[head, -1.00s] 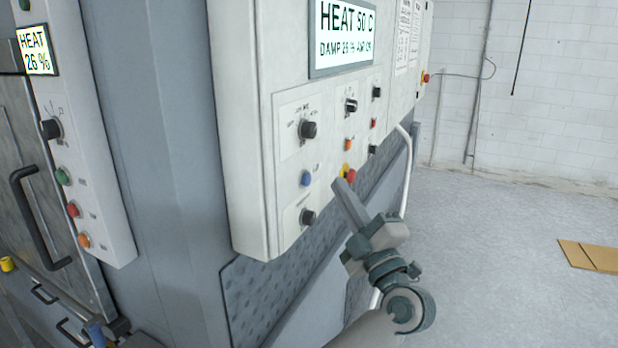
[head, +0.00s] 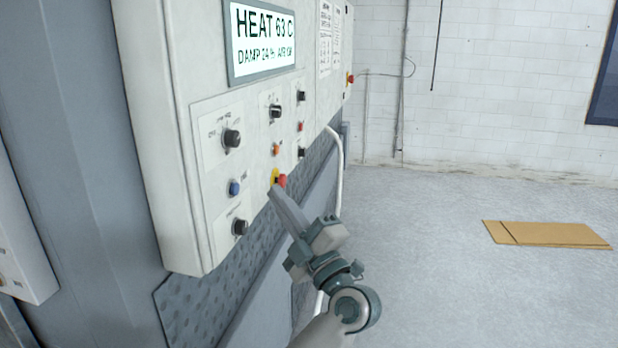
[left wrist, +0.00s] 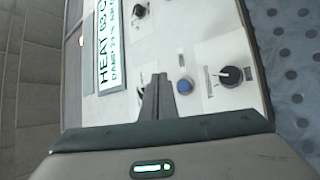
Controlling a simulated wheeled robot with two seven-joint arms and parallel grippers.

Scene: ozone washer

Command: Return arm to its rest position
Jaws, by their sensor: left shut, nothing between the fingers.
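My left gripper (head: 273,193) is in front of the white control panel (head: 190,220), with its fingers shut together and empty. In the head view its tips overlap the area just below the red button with yellow base (head: 281,181); I cannot tell whether they touch the panel. In the left wrist view the shut fingers (left wrist: 157,80) point at the panel, beside the blue button (left wrist: 184,87) and a black knob (left wrist: 231,75). The panel's display (head: 263,40) reads HEAT 63 C. My right gripper is not in view.
The panel also carries several black knobs and an orange button (head: 276,149). A white pipe (head: 337,180) runs down the machine's side beyond my gripper. The floor (head: 440,290) to the right is open, with a flat cardboard piece (head: 550,234) on it.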

